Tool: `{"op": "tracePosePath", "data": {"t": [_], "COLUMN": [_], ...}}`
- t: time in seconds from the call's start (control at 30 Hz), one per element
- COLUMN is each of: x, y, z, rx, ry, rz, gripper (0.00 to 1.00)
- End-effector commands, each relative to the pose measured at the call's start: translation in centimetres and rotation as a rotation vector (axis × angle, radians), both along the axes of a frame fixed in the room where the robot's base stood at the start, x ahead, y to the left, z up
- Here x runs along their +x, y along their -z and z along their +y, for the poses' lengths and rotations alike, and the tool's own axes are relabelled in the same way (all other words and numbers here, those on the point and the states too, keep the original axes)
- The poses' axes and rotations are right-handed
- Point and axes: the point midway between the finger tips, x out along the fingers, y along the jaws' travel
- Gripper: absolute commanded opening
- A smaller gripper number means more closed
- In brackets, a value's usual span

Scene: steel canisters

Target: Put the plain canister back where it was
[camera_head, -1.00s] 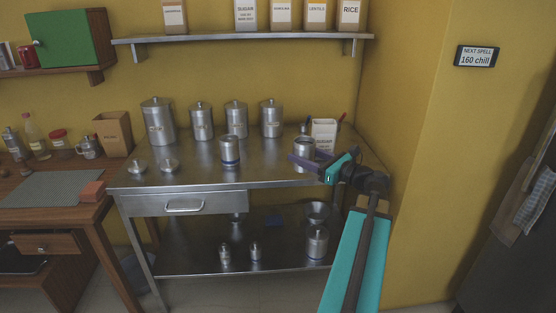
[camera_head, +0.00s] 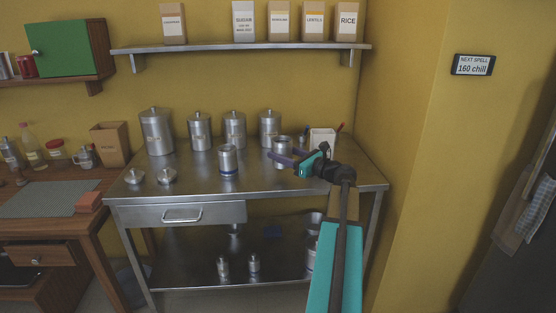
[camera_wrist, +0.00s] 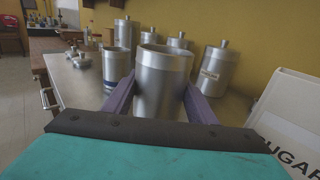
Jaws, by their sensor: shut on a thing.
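A plain steel canister (camera_wrist: 160,85) without a lid stands upright between the purple fingers of my gripper (camera_wrist: 160,100) in the wrist view. No label or band shows on its visible side. In the head view my gripper (camera_head: 285,158) is shut on this canister (camera_head: 283,146), at the right part of the steel table (camera_head: 200,190). Its base is hidden, so I cannot tell whether it touches the table. Another open canister with a blue band (camera_head: 228,161) stands to its left. Two loose lids (camera_head: 134,177) (camera_head: 167,176) lie at the table's left.
Several lidded canisters (camera_head: 157,132) stand in a row at the back. A white box (camera_head: 322,138) stands just right of the held canister, and shows large in the wrist view (camera_wrist: 293,125). The table's front middle is clear. Smaller canisters (camera_head: 222,267) stand on the lower shelf.

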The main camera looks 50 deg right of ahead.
Motion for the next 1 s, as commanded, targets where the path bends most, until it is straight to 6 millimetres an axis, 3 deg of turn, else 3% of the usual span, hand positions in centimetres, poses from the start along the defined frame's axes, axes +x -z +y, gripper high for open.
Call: {"op": "tracePosePath", "data": {"t": [0.2, 0.63, 0.83, 1.0], "x": [2.2, 2.6, 3.9, 3.8], "y": [0.2, 0.2, 0.4, 2.9], "z": [-0.7, -0.7, -1.2, -1.0], "rx": [0.0, 0.0, 0.0, 0.002], "ry": [-0.001, -0.001, -0.001, -0.001], "rz": [0.0, -0.001, -0.001, 0.0], "gripper": [0.25, 0.25, 0.25, 0.25]}}
